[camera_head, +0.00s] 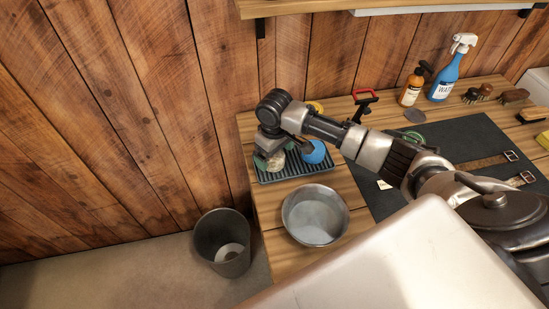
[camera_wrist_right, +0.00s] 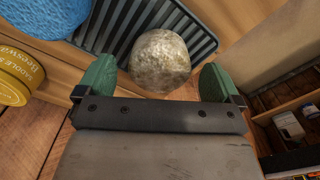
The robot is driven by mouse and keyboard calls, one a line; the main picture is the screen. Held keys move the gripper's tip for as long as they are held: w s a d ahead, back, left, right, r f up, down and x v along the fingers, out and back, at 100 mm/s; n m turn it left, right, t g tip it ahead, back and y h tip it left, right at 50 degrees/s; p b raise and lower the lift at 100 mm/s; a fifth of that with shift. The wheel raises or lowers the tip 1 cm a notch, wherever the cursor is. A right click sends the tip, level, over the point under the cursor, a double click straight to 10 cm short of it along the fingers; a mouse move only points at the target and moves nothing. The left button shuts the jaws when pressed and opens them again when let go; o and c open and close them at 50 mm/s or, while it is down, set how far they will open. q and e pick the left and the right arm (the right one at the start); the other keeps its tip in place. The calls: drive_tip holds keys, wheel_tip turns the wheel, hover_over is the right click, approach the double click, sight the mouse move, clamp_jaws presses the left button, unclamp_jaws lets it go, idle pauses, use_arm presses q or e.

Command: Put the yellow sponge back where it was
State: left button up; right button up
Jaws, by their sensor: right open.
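A yellow sponge with a green side (camera_head: 543,139) appears to lie at the right edge of the head view, partly cut off. My right gripper (camera_wrist_right: 157,82) is open, its two green finger pads apart. A round, rough tan sponge (camera_wrist_right: 160,60) sits on the ribbed tray (camera_wrist_right: 118,28), between and just beyond the fingers; I cannot tell whether they touch it. In the head view my right gripper (camera_head: 272,159) is over the left part of the dark tray (camera_head: 290,174), hiding much of the tan sponge. My left gripper is not in view.
A blue round sponge (camera_head: 314,152) sits on the tray's right part. A metal bowl (camera_head: 315,215) stands in front. A yellow tin (camera_wrist_right: 14,75) is beside the tray. A bin (camera_head: 222,243) stands on the floor.

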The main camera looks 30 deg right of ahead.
sight(275, 156)
wheel_tip(275, 156, up, 9)
drive_tip(key=shift+r+b, duration=0.15)
drive_tip(key=shift+b, duration=0.15)
